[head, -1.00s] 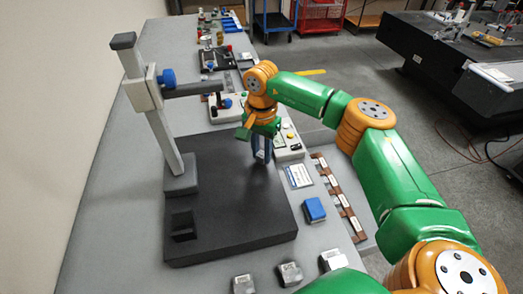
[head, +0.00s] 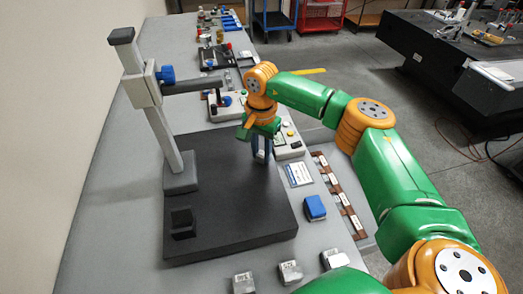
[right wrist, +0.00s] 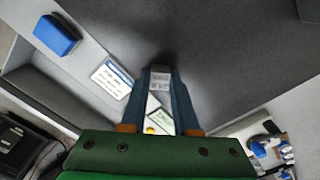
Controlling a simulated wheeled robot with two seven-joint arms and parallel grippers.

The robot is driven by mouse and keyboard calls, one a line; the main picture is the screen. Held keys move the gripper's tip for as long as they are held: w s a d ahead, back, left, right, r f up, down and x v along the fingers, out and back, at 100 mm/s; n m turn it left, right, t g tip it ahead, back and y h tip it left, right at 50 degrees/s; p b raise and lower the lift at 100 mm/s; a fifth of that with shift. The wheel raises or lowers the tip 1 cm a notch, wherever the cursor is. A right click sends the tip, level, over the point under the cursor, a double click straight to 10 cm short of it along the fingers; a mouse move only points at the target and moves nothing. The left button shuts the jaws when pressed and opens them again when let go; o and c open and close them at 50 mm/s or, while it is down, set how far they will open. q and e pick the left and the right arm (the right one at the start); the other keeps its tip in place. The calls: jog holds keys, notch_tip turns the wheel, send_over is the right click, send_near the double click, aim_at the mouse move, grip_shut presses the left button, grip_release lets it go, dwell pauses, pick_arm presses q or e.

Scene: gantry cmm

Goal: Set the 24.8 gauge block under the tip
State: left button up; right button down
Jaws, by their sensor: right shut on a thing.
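My right gripper (head: 261,157) is shut on a small silver gauge block (right wrist: 160,79), held between its blue fingers; the block's marking is too small to read. The gripper is over the right edge of the dark granite plate (head: 225,205). The gauge stand (head: 160,110) rises at the plate's left side. Its dark arm (head: 192,86) reaches right, and a thin tip (head: 218,97) hangs from its end, left of and behind my gripper. My left gripper is out of view.
Several silver blocks stand at the front, one of them here (head: 290,272). A blue-topped block (head: 315,207), a printed card (head: 298,173) and a brown labelled rack (head: 340,195) lie right of the plate. A black block (head: 182,222) sits at the plate's left. The plate's middle is clear.

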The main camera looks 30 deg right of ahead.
aim_at(262, 154)
jog(key=shift+f, duration=0.15)
jog(key=shift+c, duration=0.9)
grip_release()
notch_tip(262, 154, up, 7)
jog(key=p, duration=0.6)
